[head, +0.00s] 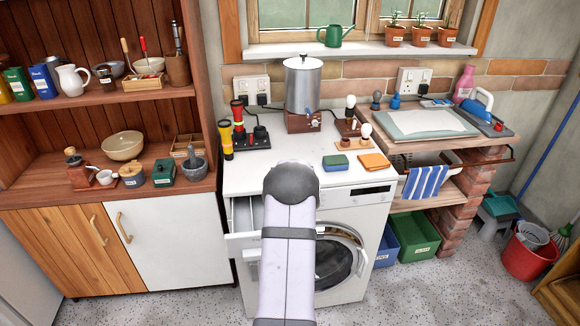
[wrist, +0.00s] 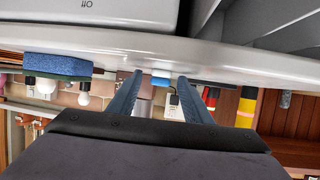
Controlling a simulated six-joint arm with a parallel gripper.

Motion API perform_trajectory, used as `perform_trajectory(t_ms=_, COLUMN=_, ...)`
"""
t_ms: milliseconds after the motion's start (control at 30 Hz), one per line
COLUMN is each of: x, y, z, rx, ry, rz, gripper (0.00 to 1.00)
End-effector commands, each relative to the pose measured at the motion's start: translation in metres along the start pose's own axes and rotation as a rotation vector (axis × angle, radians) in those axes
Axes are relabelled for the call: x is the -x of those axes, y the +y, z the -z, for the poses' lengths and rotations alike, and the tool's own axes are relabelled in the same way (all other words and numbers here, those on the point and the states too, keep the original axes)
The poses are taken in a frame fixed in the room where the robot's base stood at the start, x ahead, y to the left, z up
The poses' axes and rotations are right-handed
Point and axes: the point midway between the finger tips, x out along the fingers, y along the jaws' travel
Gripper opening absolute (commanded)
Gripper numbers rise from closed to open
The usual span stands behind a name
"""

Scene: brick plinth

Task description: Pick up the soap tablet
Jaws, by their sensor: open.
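I cannot make out the soap tablet for certain in either view. In the wrist view my gripper (wrist: 160,97) shows as two dark blue-grey fingers, apart. A small blue patch (wrist: 160,81) shows between them, at the edge of a pale band; I cannot tell what it is. In the head view my arm hides the gripper and part of the washing machine (head: 350,206). An open drawer (head: 242,212) sticks out at the machine's upper left. The inside of the drawer is mostly hidden.
On the white worktop (head: 262,175) are a blue-and-green sponge (head: 335,163), an orange cloth (head: 374,161), a metal urn (head: 303,85) and torches (head: 226,140). The sponge also shows in the wrist view (wrist: 58,66). A wooden cupboard (head: 85,245) stands on the left.

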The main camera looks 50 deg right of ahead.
Motion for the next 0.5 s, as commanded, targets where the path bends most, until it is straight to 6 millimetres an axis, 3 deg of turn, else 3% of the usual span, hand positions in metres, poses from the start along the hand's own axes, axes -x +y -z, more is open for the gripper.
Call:
perform_trajectory(t_ms=100, x=0.0001, y=0.0, z=0.0001, rx=0.0, ry=0.0, rz=0.0, gripper=0.45)
perform_trajectory(t_ms=133, x=0.0001, y=0.0, z=0.0001, rx=0.0, ry=0.0, rz=0.0, gripper=0.41)
perform_trajectory(t_ms=300, x=0.0003, y=0.0, z=0.0003, rx=0.0, ry=0.001, rz=0.0, gripper=0.02)
perform_trajectory(t_ms=500, x=0.0003, y=0.0001, z=0.0007, rx=0.0, ry=0.001, rz=0.0, gripper=0.01)
